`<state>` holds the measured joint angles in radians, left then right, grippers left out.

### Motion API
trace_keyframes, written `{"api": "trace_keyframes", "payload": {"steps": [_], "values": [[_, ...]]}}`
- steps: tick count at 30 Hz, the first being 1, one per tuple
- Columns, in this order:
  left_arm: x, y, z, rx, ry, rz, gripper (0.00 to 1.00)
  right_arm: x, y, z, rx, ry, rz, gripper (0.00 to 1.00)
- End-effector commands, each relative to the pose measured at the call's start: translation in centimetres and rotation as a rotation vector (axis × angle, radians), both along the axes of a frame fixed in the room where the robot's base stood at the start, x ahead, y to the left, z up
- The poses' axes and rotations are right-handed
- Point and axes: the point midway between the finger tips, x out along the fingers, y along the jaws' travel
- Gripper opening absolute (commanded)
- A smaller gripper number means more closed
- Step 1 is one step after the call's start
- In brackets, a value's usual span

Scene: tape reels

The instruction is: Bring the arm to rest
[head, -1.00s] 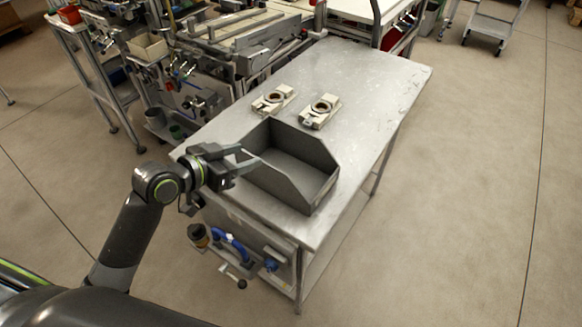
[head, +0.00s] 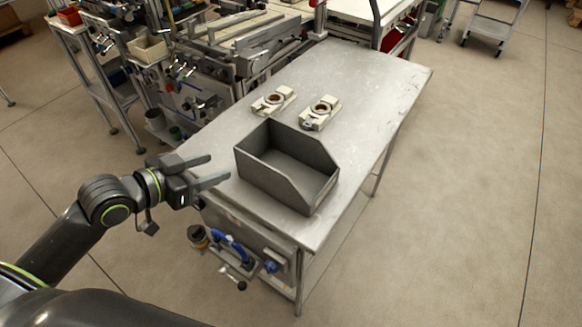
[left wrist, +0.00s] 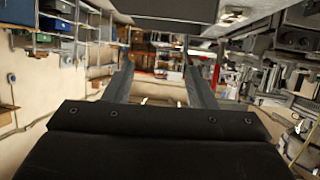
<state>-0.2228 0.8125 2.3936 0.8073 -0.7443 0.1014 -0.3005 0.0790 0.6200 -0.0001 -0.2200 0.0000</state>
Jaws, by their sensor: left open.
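My left gripper (head: 218,169) is open and empty in the head view, left of the grey bin and apart from it, over the near-left edge of the metal table. In the left wrist view its two fingers (left wrist: 158,84) stand wide apart with nothing between them. The grey open bin (head: 268,178) stands on the metal table (head: 362,95). Two pale tape reel holders with round brown-rimmed centres, one at left (head: 273,101) and one at right (head: 320,112), lie behind the bin. My right gripper is not in view.
A workbench with machinery (head: 230,50) stands against the table's far left side. A blue-handled tool (head: 232,248) and other fittings sit below the table's near edge. A cart (head: 491,25) is far off at the upper right. The floor to the right is clear.

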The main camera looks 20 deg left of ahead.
Motion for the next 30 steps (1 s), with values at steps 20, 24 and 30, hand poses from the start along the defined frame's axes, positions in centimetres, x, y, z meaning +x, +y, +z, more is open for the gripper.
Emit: {"api": "trace_keyframes", "payload": {"steps": [20, 24, 30], "values": [[4.0, 9.6, -12.7, 0.019, 0.126, 0.324, 0.51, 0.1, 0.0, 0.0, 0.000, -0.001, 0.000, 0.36], [3.0, 13.4, -20.8, 0.056, 0.221, 0.459, 0.51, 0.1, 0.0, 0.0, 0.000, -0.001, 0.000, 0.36], [-2.1, 16.4, -32.9, 0.131, 0.392, 0.595, 0.51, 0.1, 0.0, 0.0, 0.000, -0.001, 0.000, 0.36]]}}
